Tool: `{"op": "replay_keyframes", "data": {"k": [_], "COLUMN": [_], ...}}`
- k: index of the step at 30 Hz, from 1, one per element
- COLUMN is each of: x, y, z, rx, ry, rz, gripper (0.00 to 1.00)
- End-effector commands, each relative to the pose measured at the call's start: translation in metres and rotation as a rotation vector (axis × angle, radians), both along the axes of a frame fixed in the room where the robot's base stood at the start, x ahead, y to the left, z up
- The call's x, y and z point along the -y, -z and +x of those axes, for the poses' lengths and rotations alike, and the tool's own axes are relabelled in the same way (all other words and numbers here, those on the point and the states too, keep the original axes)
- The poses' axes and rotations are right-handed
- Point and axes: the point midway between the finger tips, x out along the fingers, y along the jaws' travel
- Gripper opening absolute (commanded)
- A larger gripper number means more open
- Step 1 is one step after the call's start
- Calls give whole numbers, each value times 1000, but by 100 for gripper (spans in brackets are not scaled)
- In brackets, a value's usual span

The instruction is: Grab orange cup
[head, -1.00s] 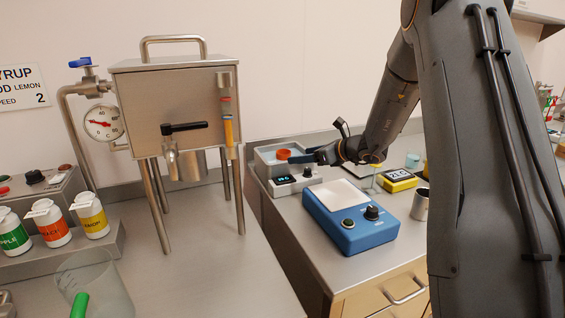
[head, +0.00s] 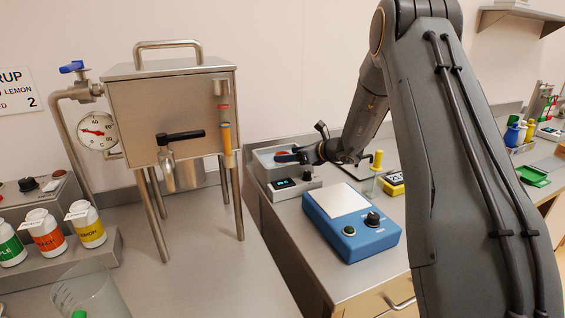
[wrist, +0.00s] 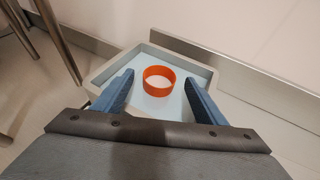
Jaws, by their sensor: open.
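The orange cup (wrist: 159,81) shows in the wrist view as a short orange ring with an open top. It stands in a shallow pale tray (wrist: 199,63) with light blue inside. My gripper (wrist: 155,84) is open, with one blue finger on each side of the cup and gaps between fingers and cup. In the head view the cup (head: 282,154) is a small orange patch in the tray, partly hidden by my gripper (head: 290,157). I cannot tell how high the fingers are above the tray floor.
A small device with a display (head: 290,188) stands in front of the tray. A blue scale (head: 350,222) is close by on the same counter. A steel tank (head: 172,115) on legs stands left. A yellow-topped stand (head: 377,160) is near my arm.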

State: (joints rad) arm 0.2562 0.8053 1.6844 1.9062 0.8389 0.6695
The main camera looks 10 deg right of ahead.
Motion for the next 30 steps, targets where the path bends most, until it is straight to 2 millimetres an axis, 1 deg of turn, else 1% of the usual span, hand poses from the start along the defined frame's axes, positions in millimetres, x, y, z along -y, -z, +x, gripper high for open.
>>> {"op": "replay_keyframes", "data": {"k": [3, 6, 13, 14, 21, 22, 30], "x": [-8, -12, -12, -12, -12, -12, -12], "y": [4, 7, 8, 8, 8, 8, 7], "z": [10, 14, 16, 16, 15, 15, 16], "rx": [0, 0, 0, 0, 0, 0, 1], "ry": [-3, -3, -2, -2, -2, -2, -3], "rz": [0, 0, 0, 0, 0, 0, 0], "gripper": [65, 65, 65, 64, 23, 19, 19]}}
